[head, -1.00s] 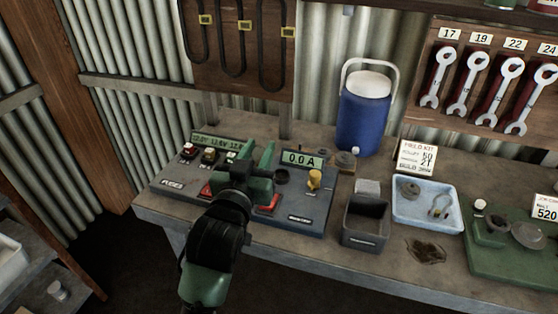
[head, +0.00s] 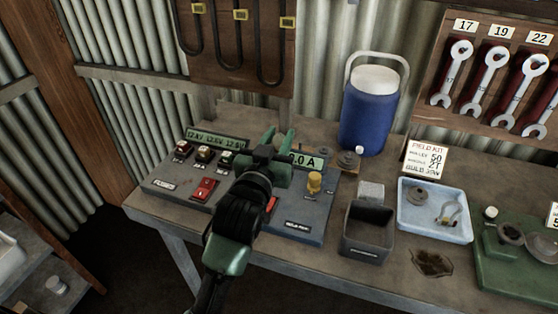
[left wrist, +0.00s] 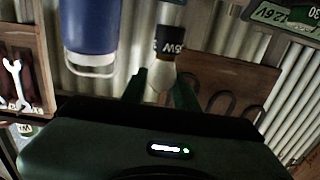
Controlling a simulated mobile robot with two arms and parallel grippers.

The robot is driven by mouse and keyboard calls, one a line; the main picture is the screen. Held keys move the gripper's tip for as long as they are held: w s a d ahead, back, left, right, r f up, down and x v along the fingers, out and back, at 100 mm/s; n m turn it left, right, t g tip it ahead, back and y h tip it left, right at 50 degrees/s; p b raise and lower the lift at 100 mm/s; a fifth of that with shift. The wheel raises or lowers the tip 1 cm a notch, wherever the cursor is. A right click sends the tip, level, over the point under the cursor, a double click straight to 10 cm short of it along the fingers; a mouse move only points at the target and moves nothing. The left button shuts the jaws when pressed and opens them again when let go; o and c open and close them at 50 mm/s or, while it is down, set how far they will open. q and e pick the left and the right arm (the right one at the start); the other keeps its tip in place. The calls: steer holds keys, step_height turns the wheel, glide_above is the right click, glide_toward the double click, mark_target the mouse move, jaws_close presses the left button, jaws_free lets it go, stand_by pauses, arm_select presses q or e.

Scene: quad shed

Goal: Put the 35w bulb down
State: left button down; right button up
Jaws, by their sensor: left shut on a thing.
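My left gripper (head: 279,141) is above the back of the grey test bench unit (head: 310,228), in front of its "0.0 A" display. In the left wrist view its two green fingers (left wrist: 160,82) are shut on the 35w bulb (left wrist: 168,40), which has a dark band with partly readable "5W" lettering and a pale glass part between the fingers. In the head view the bulb is not clearly made out at the gripper. My right gripper is not in view.
A blue cooler (head: 367,115) stands behind, right of the gripper. A dark open bin (head: 368,245), a pale blue tray (head: 432,229) with small parts, and a "FIELD KIT" card (head: 426,159) are to the right. Wrenches (head: 488,78) hang at upper right.

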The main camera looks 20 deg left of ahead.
arm_select(q)
steer(key=shift+f, duration=0.95)
step_height(320, 180, down, 4)
steer(key=shift+f, duration=0.15)
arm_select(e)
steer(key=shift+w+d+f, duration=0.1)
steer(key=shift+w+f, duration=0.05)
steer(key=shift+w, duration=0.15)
arm_select(q)
steer(key=shift+f, duration=0.1)
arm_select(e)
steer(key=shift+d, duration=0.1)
arm_select(q)
steer(key=shift+f, duration=0.15)
steer(key=c, duration=1.1)
jaws_free()
steer(key=shift+o, duration=0.2)
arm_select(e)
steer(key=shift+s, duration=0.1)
